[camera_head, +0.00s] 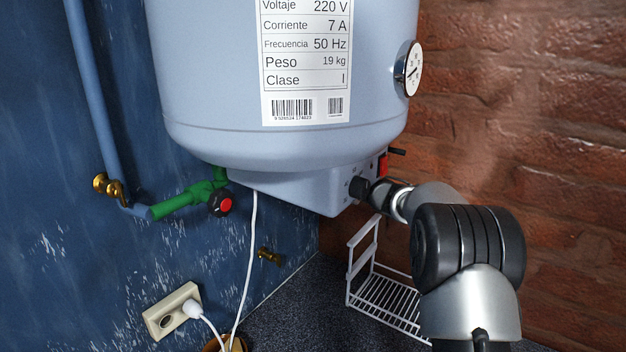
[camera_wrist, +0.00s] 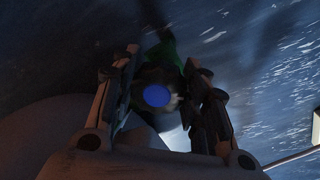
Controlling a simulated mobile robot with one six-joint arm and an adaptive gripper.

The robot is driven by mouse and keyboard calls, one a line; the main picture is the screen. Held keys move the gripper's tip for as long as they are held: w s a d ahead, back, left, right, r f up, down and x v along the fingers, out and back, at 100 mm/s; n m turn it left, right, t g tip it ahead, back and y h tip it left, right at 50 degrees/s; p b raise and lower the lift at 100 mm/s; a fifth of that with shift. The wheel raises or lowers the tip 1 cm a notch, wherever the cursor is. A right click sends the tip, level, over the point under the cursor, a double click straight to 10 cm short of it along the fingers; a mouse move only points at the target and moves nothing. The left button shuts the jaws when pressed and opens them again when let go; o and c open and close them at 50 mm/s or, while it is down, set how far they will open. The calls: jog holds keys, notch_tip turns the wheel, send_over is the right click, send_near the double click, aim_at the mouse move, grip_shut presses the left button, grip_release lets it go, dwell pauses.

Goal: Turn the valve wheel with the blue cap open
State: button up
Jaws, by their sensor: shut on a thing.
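In the wrist view, the valve wheel with the blue cap (camera_wrist: 157,95) sits between the two fingers of my gripper (camera_wrist: 164,92). The wheel is dark around its round blue cap, and a green fitting shows just behind it. My gripper is shut on the wheel, with one finger on each side. The picture is dark, so the exact contact is hard to see. In the head view, the blue-capped wheel and my fingers are hidden. A valve wheel with a red cap (camera_head: 220,203) is visible there on a green pipe (camera_head: 178,203).
The grey-blue water heater (camera_head: 210,90) hangs above, with a round gauge (camera_head: 412,69) on its right. A white cable (camera_head: 250,260) hangs below it to the left. A white wire rack (camera_head: 362,290) is close to my arm, beside the brick wall (camera_head: 560,130).

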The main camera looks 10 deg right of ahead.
jog(key=n+b, duration=0.4)
jog(key=n, duration=0.2)
jog(key=shift+y, duration=0.4)
jog(key=n+b, duration=0.2)
jog(key=n, duration=0.1)
jog(key=n+g+b, duration=0.1)
jog(key=n, duration=0.3)
jog(key=shift+r+g+y+b, duration=0.1)
jog(key=shift+g+y+b, duration=0.2)
jog(key=shift+y+b, duration=0.1)
jog(key=n+g+b, duration=0.1)
jog(key=n, duration=0.6)
jog(key=shift+r+b, duration=0.1)
jog(key=shift+b, duration=0.3)
jog(key=n+b, duration=0.1)
jog(key=n, duration=0.5)
jog(key=shift+r+n+g, duration=0.15)
jog(key=shift+n+g, duration=0.15)
jog(key=shift+g, duration=0.1)
jog(key=o, duration=1.1)
jog(key=shift+s, duration=0.1)
